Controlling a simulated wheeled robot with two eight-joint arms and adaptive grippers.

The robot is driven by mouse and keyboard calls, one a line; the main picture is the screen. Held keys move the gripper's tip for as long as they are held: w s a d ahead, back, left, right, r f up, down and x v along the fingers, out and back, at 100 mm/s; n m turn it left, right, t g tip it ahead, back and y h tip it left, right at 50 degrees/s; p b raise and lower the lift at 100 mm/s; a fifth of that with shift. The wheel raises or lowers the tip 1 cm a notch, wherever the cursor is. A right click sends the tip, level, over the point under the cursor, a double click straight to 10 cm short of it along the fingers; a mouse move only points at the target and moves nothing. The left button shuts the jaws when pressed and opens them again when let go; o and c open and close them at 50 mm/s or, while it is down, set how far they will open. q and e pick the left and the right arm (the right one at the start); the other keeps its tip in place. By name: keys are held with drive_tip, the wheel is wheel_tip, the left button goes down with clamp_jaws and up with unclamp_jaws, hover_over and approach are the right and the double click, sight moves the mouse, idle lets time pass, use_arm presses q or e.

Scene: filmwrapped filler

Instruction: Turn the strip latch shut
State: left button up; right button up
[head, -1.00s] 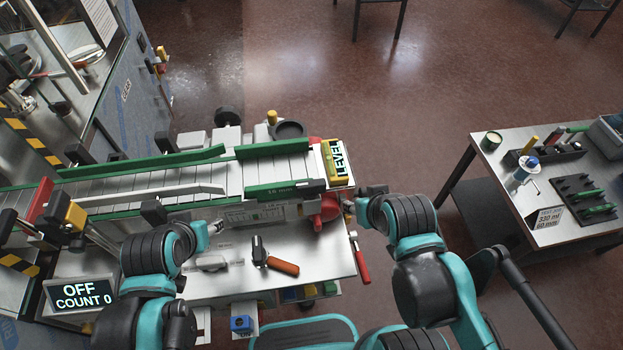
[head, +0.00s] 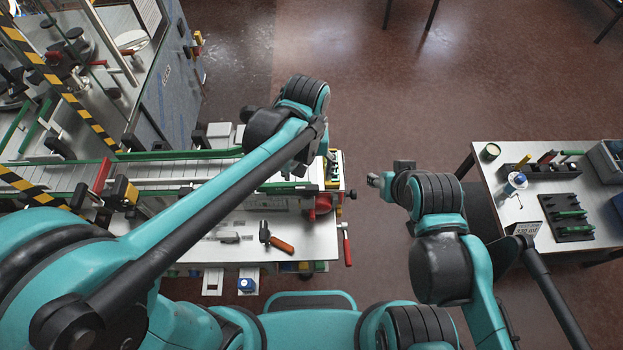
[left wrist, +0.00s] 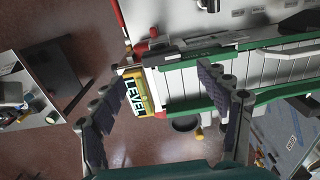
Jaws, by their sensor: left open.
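The conveyor has green side strips (left wrist: 290,92), and its slatted bed runs between them in the left wrist view. A yellow level (left wrist: 140,92) marked LEVEL lies across its end. A red rounded part (head: 322,205) sits at the near corner of that end. I cannot tell which part is the strip latch. My left gripper (left wrist: 160,80) is open above the conveyor end, its fingers to either side of the level in the picture; contact does not show. In the head view my left arm hides much of the conveyor. My right gripper (head: 374,180) is right of the conveyor end, its jaws unclear.
An orange-handled tool (head: 280,244) lies on the bench in front of the conveyor, and a red handle (head: 347,248) is at its right edge. A side table (head: 520,200) with tools stands right. Open floor lies between.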

sight(307, 188)
use_arm(q)
wheel_tip(307, 188, down, 7)
drive_tip(key=shift+a+f+b, duration=0.1)
drive_tip(key=shift+b, duration=0.4)
drive_tip(key=c, duration=1.2)
